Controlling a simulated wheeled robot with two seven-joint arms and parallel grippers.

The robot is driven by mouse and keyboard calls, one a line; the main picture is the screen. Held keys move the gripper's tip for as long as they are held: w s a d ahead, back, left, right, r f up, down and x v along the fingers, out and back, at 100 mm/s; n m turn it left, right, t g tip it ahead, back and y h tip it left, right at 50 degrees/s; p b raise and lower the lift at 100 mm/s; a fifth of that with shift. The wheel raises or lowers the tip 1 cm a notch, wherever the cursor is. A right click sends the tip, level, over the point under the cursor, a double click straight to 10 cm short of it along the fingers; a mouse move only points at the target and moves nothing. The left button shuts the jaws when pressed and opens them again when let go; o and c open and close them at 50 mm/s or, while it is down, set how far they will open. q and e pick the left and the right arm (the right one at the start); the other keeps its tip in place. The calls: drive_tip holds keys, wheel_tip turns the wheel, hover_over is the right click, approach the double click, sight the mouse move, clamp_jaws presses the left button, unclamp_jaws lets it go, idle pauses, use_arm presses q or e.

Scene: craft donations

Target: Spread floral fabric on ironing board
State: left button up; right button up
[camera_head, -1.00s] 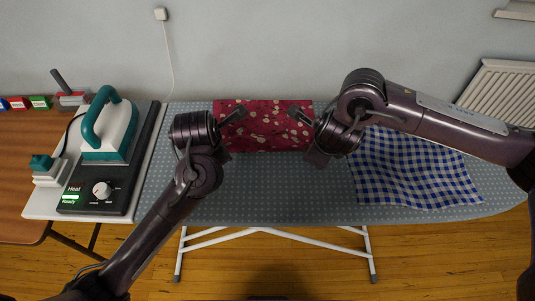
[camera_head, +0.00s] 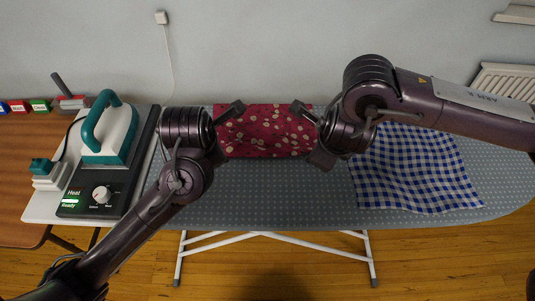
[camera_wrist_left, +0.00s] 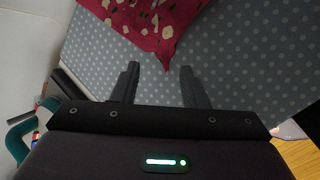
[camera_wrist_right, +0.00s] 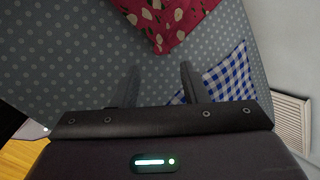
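The floral fabric (camera_head: 266,132) is red with pale dots and blossoms and lies on the far middle of the grey dotted ironing board (camera_head: 270,198). My left gripper (camera_head: 232,112) is at the fabric's left side. In the left wrist view its two fingers (camera_wrist_left: 160,76) stand apart, with a fabric corner (camera_wrist_left: 150,18) just beyond them. My right gripper (camera_head: 303,112) is at the fabric's right side. In the right wrist view its fingers (camera_wrist_right: 160,77) stand apart, with a fabric corner (camera_wrist_right: 172,18) ahead of them. The wrists hide parts of the fabric's sides.
A blue-and-white checked cloth (camera_head: 415,172) lies on the board's right part, under my right arm. A teal and white iron (camera_head: 110,135) stands on a heat unit (camera_head: 103,193) at left. The near middle of the board is bare.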

use_arm(q)
drive_tip(key=v, duration=0.2)
drive_tip(key=s+v, duration=0.1)
drive_tip(key=v, duration=0.2)
drive_tip(key=shift+s, duration=0.1)
use_arm(e)
drive_tip(key=v, duration=0.5)
drive_tip(key=shift+s, duration=0.55)
